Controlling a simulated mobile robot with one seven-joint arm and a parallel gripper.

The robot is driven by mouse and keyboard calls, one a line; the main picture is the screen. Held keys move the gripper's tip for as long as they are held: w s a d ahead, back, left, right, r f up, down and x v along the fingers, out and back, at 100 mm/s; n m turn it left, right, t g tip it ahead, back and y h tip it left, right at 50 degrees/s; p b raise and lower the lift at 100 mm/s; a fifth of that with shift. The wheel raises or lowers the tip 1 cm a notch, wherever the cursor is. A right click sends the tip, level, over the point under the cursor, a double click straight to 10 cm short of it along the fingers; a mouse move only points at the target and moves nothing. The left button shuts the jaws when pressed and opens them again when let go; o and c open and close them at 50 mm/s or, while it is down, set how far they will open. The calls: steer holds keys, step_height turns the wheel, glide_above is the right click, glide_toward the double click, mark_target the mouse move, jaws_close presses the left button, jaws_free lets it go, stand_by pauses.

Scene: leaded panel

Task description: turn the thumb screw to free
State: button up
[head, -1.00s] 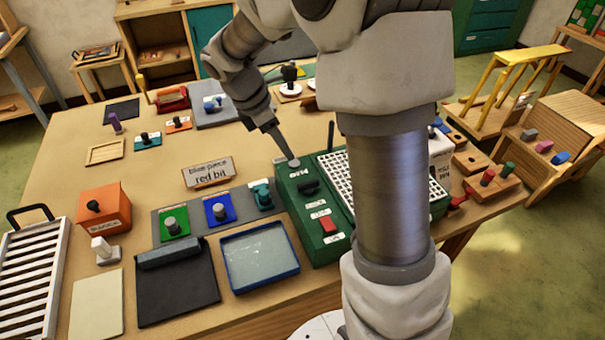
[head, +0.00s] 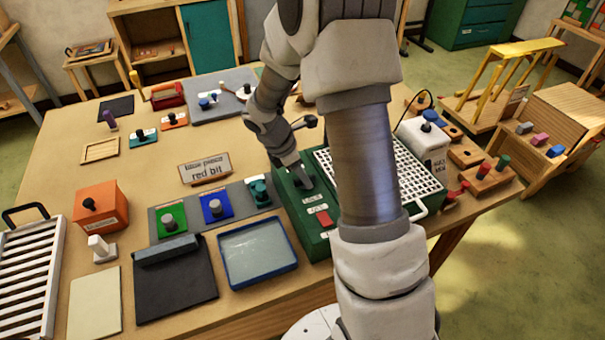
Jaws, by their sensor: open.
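A green machine box (head: 285,198) stands at the middle of the table beside a white grid. It bears small labels, too small to read surely, and a red switch (head: 323,218). My gripper (head: 303,184) points down at the top of this box, where a black knob showed before. That knob, which may be the thumb screw, is now mostly hidden by my gripper, so its turn position cannot be told. My gripper is open; its fingertips are small and dark, and I cannot tell whether they touch the knob.
A blue-rimmed tray (head: 229,278) lies in front left of the box. A white container (head: 424,145) is at the right. My arm hides part of the grid.

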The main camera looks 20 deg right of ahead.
jaws_close()
steer(key=shift+m, duration=0.3)
steer(key=m+g, duration=0.1)
steer(key=m, duration=0.2)
steer(key=shift+w+g, duration=0.15)
steer(key=shift+g, duration=0.15)
steer(key=m+g+y, duration=0.1)
steer(key=m, duration=0.4)
steer(key=shift+w, duration=0.1)
steer(key=m, duration=0.2)
steer(key=m+g+y, duration=0.1)
steer(key=m, duration=0.1)
steer(key=shift+w+d+y, duration=0.1)
steer(key=shift+d+y, duration=0.05)
steer(key=shift+y, duration=0.15)
steer(key=m+y, duration=0.1)
steer(key=m, duration=0.3)
steer(key=shift+d+m+g+b, duration=0.1)
steer(key=shift+m+g+b, duration=0.2)
steer(key=shift+g, duration=0.1)
steer(key=shift+m+y, duration=0.3)
steer(key=shift+y, duration=0.1)
